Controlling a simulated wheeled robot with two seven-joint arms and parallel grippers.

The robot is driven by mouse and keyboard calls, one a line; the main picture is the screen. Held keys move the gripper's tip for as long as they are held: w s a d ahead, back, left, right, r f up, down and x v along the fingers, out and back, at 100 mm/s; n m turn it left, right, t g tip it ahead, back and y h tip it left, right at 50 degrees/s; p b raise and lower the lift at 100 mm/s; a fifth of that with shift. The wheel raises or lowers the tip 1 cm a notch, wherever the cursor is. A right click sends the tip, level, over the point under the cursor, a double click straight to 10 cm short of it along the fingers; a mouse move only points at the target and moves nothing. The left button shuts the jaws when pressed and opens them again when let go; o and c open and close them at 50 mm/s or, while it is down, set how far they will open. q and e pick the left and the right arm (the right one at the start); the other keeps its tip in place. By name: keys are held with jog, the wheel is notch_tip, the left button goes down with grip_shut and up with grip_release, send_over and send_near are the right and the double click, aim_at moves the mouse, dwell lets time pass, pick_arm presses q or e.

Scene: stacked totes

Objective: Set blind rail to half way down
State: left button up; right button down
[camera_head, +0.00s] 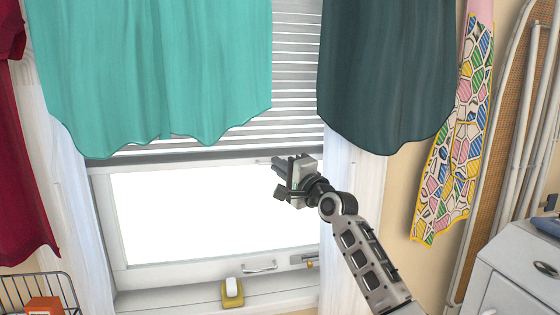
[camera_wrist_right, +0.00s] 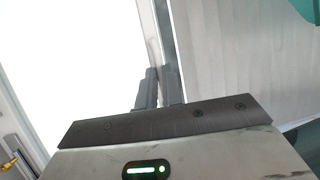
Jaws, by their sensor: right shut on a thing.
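The window blind (camera_head: 297,90) hangs behind the hanging cloths, its grey slats showing in the gap between them. Its bottom rail (camera_head: 190,155) runs across the upper part of the window, with bright glass below it. My right gripper (camera_head: 278,164) is at the right part of the rail, its fingers shut on the rail. In the right wrist view the two dark fingers (camera_wrist_right: 158,88) are close together at a thin grey strip that looks like the rail (camera_wrist_right: 150,30). My left gripper is not in view.
A teal cloth (camera_head: 150,70) and a dark green cloth (camera_head: 385,70) hang in front of the blind. Below are a window handle (camera_head: 259,267) and a yellow holder (camera_head: 232,295) on the sill. A white cabinet (camera_head: 520,270) stands at the right.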

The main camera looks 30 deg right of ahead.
jog(key=shift+f, duration=0.15)
jog(key=c, duration=1.5)
grip_release()
jog(key=shift+c, duration=0.2)
jog(key=s+d+f+b, duration=0.1)
jog(key=s+f, duration=0.1)
jog(key=s, duration=1.3)
jog(key=shift+s+f, duration=0.3)
jog(key=shift+s, duration=0.05)
jog(key=shift+f, duration=0.1)
